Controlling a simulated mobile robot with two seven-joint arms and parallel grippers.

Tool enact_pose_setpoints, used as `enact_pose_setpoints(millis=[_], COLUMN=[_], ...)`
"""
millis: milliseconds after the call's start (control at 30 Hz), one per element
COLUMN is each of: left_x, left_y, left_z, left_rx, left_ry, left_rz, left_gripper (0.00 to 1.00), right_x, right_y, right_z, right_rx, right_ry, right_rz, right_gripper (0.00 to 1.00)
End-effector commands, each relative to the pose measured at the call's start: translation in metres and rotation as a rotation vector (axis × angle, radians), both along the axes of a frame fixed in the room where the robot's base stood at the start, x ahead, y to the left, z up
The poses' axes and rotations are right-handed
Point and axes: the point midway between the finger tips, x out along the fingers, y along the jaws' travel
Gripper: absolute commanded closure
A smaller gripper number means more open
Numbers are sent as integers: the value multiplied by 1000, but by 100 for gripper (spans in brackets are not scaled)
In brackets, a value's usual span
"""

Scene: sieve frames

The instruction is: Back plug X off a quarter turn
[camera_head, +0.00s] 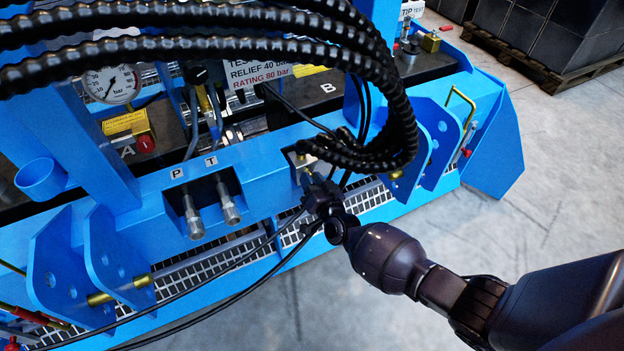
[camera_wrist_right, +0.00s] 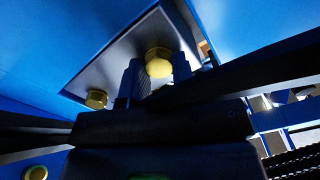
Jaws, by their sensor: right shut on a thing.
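My right gripper (camera_head: 316,190) reaches in from the right to a pale plate (camera_head: 295,159) in the front of the blue frame. In the right wrist view, its two dark fingertips (camera_wrist_right: 157,80) are shut on a round brass plug (camera_wrist_right: 158,63) set in that plate, one finger on each side. A second brass plug (camera_wrist_right: 96,99) sits lower left on the plate, apart from the fingers. I see no readable X mark, so I cannot confirm which plug is X by label. My left gripper is not in view.
Thick black hoses (camera_head: 340,153) hang right above the gripper, and thin black cables (camera_head: 265,244) run close past it. To the left, two steel couplings (camera_head: 229,202) sit under P and T. Open concrete floor (camera_head: 480,228) lies to the right.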

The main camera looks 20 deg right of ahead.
Motion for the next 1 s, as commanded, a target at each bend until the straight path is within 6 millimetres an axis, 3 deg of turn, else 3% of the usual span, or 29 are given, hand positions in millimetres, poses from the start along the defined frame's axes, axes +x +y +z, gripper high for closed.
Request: enact_pose_setpoints(millis=[1000], left_x=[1], left_y=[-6], left_z=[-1], left_rx=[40], left_ry=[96], left_rz=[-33], left_gripper=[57], right_x=[-1], right_y=[4], right_z=[-1], right_rx=[-888], right_ry=[-26], right_rz=[0], right_gripper=[97])
